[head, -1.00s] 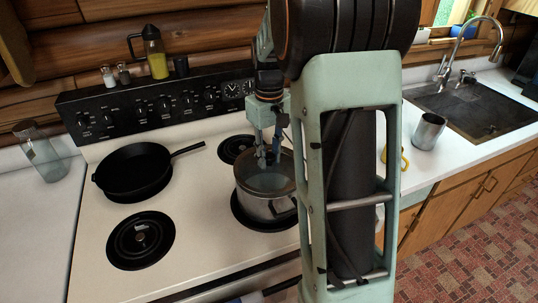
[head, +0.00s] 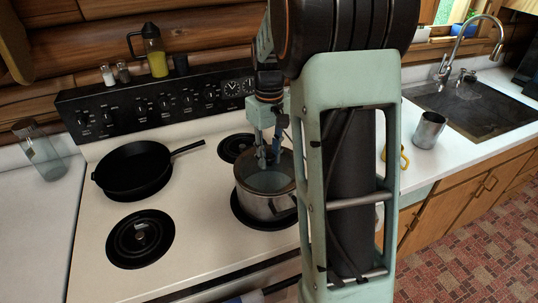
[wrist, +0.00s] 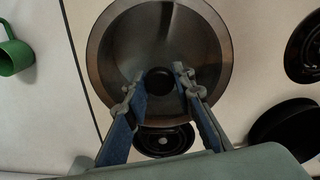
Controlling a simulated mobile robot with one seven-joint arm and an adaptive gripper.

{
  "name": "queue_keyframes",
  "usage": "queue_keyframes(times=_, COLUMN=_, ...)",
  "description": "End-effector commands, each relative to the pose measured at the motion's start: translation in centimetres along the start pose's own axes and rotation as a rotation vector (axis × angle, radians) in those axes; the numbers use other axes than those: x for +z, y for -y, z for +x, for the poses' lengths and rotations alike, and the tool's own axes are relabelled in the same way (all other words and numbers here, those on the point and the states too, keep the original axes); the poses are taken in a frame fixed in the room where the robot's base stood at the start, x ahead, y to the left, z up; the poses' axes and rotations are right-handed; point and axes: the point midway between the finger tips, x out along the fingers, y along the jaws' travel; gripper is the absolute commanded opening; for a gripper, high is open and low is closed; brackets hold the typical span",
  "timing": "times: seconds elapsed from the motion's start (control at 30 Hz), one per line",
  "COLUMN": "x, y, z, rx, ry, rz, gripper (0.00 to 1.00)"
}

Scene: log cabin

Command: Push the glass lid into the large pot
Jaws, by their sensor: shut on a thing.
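The large pot (head: 258,208) is a metal pot on the front right burner of the stove, partly hidden by my arm. The round glass lid (head: 270,181) shows at the pot's mouth, and it fills the middle of the wrist view (wrist: 160,35) as a see-through disc with a dark knob. My gripper (head: 268,163) points down over the pot's mouth. In the wrist view my gripper (wrist: 160,80) has one finger on each side of the knob, shut on it. I cannot tell whether the lid's edge touches the pot's rim all round.
A black skillet (head: 134,170) sits on the back left burner. The front left burner (head: 140,239) and back right burner (head: 236,148) are bare. A metal cup (head: 429,131) stands on the right counter by the sink (head: 480,105). A green mug (wrist: 14,56) shows in the wrist view.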

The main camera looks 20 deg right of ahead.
Motion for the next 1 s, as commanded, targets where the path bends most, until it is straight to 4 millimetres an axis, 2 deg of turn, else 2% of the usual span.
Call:
queue_keyframes(times=0.47, x=0.0, y=0.0, z=1.3, rx=0.0, ry=0.0, rz=0.0, gripper=0.0)
queue_keyframes(times=0.5, x=0.0, y=0.0, z=1.3, rx=0.0, ry=0.0, rz=0.0, gripper=0.24)
queue_keyframes(times=0.67, x=0.0, y=0.0, z=1.2, rx=0.0, ry=0.0, rz=0.0, gripper=0.42)
queue_keyframes(times=1.0, x=0.0, y=0.0, z=1.0, rx=0.0, ry=-0.001, rz=0.0, gripper=0.44)
